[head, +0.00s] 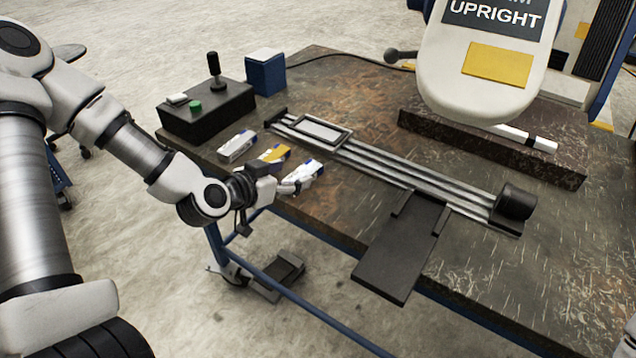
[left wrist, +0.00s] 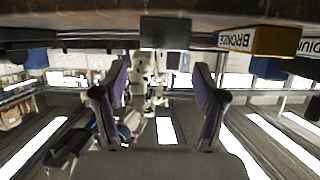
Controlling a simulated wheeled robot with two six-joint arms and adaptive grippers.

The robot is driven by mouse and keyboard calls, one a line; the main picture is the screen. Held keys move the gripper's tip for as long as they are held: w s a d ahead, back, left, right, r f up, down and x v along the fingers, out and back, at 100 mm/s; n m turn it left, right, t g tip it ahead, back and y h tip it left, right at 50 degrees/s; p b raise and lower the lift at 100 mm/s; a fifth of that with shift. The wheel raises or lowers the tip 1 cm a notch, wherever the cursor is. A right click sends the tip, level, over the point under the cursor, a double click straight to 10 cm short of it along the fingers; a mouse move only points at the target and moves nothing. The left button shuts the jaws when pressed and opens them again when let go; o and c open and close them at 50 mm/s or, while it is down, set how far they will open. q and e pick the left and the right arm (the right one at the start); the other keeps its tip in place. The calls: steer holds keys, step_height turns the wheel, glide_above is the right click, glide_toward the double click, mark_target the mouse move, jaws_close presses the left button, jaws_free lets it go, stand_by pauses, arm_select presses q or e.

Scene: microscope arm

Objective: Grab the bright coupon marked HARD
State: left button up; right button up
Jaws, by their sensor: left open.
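My left gripper (head: 291,183) reaches in from the left at the table's near left edge, beside the row of small coupons. In the left wrist view its two dark fingers with purple pads (left wrist: 163,98) stand wide apart with nothing held between them. A yellow coupon (head: 275,155) lies just beyond the gripper; its white face reads BRONZE in the left wrist view (left wrist: 238,40). A white coupon (head: 237,146) with blue trim lies farther left. White and blue-purple shapes overlap at the gripper's tips; I cannot clearly separate coupon from fingers there. No readable HARD label shows. My right gripper is out of view.
The coupons lie near the rusty table's (head: 345,220) left edge. Behind them stands a black control box (head: 207,110) with a lever and green button. A rail (head: 400,172) with a framed slide runs to the right. A large white head marked UPRIGHT (head: 480,70) overhangs the back.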

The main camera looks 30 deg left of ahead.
mark_target(307, 169)
arm_select(q)
steer(key=shift+w+d+f, duration=0.2)
steer(key=shift+w+f, duration=0.05)
steer(key=shift+w, duration=0.15)
steer(key=x, duration=0.1)
steer(key=b+x, duration=0.1)
steer(key=x, duration=0.3)
steer(key=shift+s+a+f+b, duration=0.1)
steer(key=shift+a+f+b, duration=0.15)
steer(key=shift+b, duration=0.15)
steer(key=shift+w+d, duration=0.1)
steer(key=shift+w, duration=0.15)
steer(key=shift+r, duration=0.15)
steer(key=shift+s, duration=0.1)
jaws_close()
